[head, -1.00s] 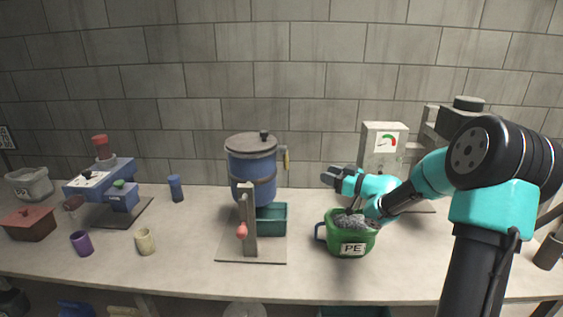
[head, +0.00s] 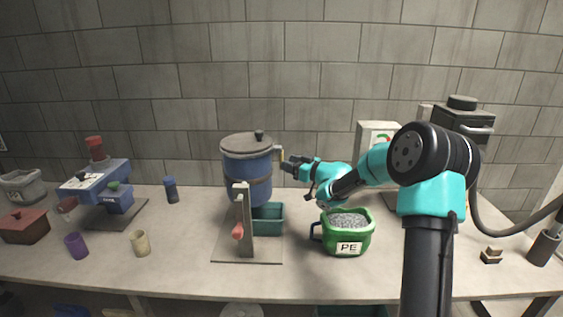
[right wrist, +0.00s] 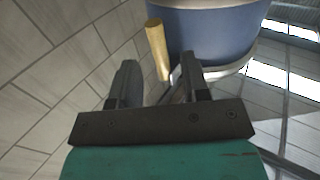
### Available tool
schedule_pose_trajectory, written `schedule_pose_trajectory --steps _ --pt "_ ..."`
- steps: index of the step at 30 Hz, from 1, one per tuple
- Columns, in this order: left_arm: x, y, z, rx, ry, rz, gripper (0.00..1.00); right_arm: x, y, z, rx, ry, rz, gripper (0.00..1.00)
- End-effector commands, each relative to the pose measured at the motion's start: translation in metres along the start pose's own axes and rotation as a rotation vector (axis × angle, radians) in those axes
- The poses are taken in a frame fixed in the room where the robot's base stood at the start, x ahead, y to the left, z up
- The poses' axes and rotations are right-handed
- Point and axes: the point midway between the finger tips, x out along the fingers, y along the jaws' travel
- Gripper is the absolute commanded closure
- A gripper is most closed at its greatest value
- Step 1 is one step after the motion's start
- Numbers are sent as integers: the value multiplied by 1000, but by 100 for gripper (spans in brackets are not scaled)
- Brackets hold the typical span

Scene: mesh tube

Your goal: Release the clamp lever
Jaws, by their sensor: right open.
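The clamp lever is a yellow handle (head: 282,152) on the right side of the blue lidded vessel (head: 248,185). In the right wrist view the lever (right wrist: 157,50) stands tilted beside the vessel's wall (right wrist: 215,35), ahead of my fingers and between their lines. My right gripper (head: 286,164) is open and empty just right of the vessel, close to the lever; it also shows in the right wrist view (right wrist: 157,78). No contact with the lever can be made out. My left gripper is out of view.
A green PE container (head: 345,240) of grey granules stands below my right arm. A teal bin (head: 265,220) and a post with a red-tipped handle (head: 240,225) stand by the vessel. A grey gauge box (head: 372,140) is behind my arm.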

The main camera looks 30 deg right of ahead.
Motion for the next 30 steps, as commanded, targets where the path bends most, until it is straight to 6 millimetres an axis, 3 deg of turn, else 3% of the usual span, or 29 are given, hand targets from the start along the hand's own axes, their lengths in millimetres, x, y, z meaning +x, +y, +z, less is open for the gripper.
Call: schedule_pose_trajectory --steps 3,9,19,30 --pt "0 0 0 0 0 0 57 20 -1 0 1 1 -2 58" --pt "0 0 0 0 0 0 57 38 0 0 0 1 -1 58" --pt "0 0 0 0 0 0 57 41 0 0 1 1 0 58" --pt "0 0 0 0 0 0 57 41 0 0 1 0 0 92"
